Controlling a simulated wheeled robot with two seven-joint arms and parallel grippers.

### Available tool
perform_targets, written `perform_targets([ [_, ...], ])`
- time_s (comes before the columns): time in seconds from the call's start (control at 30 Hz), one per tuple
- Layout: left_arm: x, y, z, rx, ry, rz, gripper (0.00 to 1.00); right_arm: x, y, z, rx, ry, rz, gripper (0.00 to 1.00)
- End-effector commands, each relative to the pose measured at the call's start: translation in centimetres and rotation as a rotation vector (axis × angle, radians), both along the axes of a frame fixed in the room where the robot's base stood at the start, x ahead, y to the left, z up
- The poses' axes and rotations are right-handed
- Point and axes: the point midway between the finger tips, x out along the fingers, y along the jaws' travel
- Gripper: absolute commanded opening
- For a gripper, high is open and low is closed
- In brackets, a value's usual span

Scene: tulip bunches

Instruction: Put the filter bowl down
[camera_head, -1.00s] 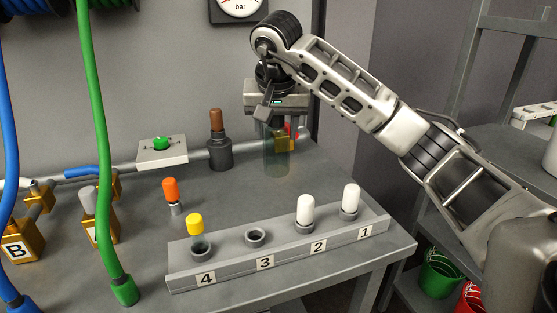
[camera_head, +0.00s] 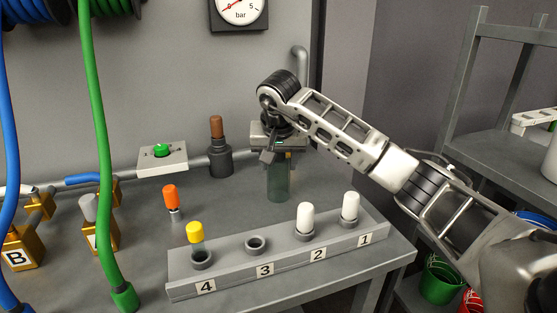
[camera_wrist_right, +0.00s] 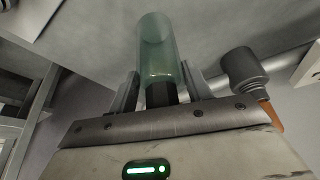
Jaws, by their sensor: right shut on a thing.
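The filter bowl (camera_head: 278,184) is a translucent green cylinder hanging upright below my right gripper (camera_head: 280,153). Its lower end is at or just above the grey bench top (camera_head: 225,222), behind the numbered rack; I cannot tell whether it touches. In the right wrist view the bowl (camera_wrist_right: 158,48) extends out from between the two fingers of my right gripper (camera_wrist_right: 160,92), which is shut on its dark end. My left gripper is not in view.
The rack (camera_head: 283,254) in front holds a yellow-topped piece (camera_head: 195,232) at 4 and white pieces (camera_head: 305,217) at 2 and 1; slot 3 is empty. A brown-topped dark fitting (camera_head: 219,158) and an orange-topped piece (camera_head: 170,198) stand left of the bowl. A green hose (camera_head: 96,150) hangs at left.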

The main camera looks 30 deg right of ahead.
Motion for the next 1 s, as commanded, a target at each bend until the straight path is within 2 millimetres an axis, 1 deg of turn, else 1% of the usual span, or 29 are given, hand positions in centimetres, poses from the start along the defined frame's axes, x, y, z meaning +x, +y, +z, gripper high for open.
perform_targets([
  [0.03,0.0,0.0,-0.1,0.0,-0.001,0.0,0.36,0.0,0.0,-0.2,-0.001,0.0,0.0,0.24],
  [0.07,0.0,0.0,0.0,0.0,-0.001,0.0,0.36,0.0,0.0,-0.2,-0.001,0.001,0.0,0.52],
  [0.1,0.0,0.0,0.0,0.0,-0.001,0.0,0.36,0.0,0.0,-0.2,-0.001,0.001,0.0,0.63],
  [0.13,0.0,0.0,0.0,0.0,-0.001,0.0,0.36,0.0,0.0,-0.2,0.0,0.001,0.0,0.71],
  [0.4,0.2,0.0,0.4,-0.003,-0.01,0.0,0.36,0.0,0.0,-0.1,0.001,0.001,0.0,0.71],
  [0.47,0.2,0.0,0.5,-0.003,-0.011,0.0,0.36,0.0,0.0,0.1,0.001,-0.001,0.0,0.71],
  [0.57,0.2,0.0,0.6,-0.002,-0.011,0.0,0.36,-0.2,0.2,1.0,0.0,-0.001,0.0,0.71],
  [0.67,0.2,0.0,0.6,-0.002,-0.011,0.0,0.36,-0.8,0.5,2.7,-0.001,-0.004,0.0,0.71],
  [0.9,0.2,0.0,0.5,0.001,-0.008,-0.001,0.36,-2.4,1.6,7.6,-0.001,-0.005,0.0,0.71],
  [1.0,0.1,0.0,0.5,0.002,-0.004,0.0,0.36,-3.1,1.9,9.3,-0.002,-0.004,-0.001,0.71],
])
